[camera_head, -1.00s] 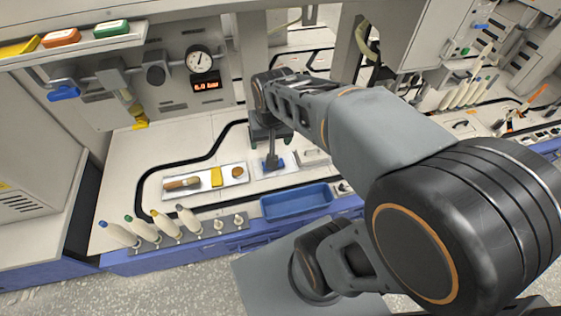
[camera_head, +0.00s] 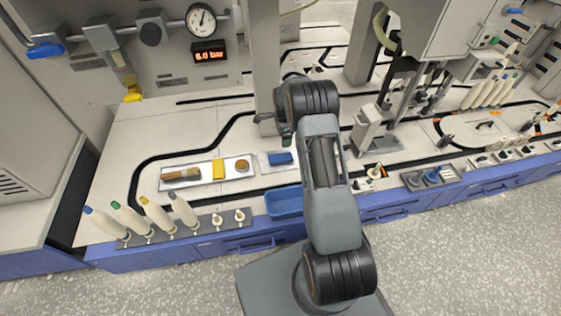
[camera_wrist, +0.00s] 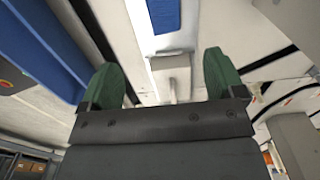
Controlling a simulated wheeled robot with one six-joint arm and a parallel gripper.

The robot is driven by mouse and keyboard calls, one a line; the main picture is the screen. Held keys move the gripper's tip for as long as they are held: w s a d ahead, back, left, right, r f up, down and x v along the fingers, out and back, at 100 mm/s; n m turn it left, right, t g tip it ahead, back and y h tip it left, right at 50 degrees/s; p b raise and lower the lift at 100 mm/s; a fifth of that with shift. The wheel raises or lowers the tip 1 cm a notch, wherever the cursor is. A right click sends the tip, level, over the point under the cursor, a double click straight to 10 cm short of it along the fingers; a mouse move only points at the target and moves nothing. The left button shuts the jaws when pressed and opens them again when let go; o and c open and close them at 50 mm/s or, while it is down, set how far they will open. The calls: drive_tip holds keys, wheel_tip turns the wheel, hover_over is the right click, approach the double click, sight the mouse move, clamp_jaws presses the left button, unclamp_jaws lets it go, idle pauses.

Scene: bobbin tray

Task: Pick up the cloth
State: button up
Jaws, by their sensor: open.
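A flat blue piece (camera_head: 281,158) that looks like the folded cloth lies on a small white plate on the bench, right of the long white tray. In the wrist view the blue piece (camera_wrist: 163,14) shows at the top edge, partly cut off, beyond my fingertips. In the head view my gripper (camera_head: 287,135) is mostly hidden behind my arm, just above and behind the blue piece. They look apart.
The white tray (camera_head: 206,184) holds a brush, a yellow block and a round brown item. A blue bin (camera_head: 284,203) sits in front of the blue piece. Several bobbins (camera_head: 160,217) stand on a grey rack at front left. A grey post (camera_head: 266,60) rises behind my gripper.

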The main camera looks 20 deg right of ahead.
drive_tip(key=b, duration=0.3)
hover_over(284, 156)
wheel_tip(284, 156, down, 9)
drive_tip(key=shift+s+a, duration=0.1)
drive_tip(key=shift+d+f+b, duration=0.15)
drive_tip(key=shift+f+b, duration=0.55)
drive_tip(key=shift+f, duration=0.65)
drive_tip(key=shift+d+f+b, duration=0.1)
drive_tip(key=shift+f+b, duration=0.55)
drive_tip(key=shift+f, duration=0.7)
drive_tip(key=c, duration=1)
drive_tip(key=shift+r, duration=0.15)
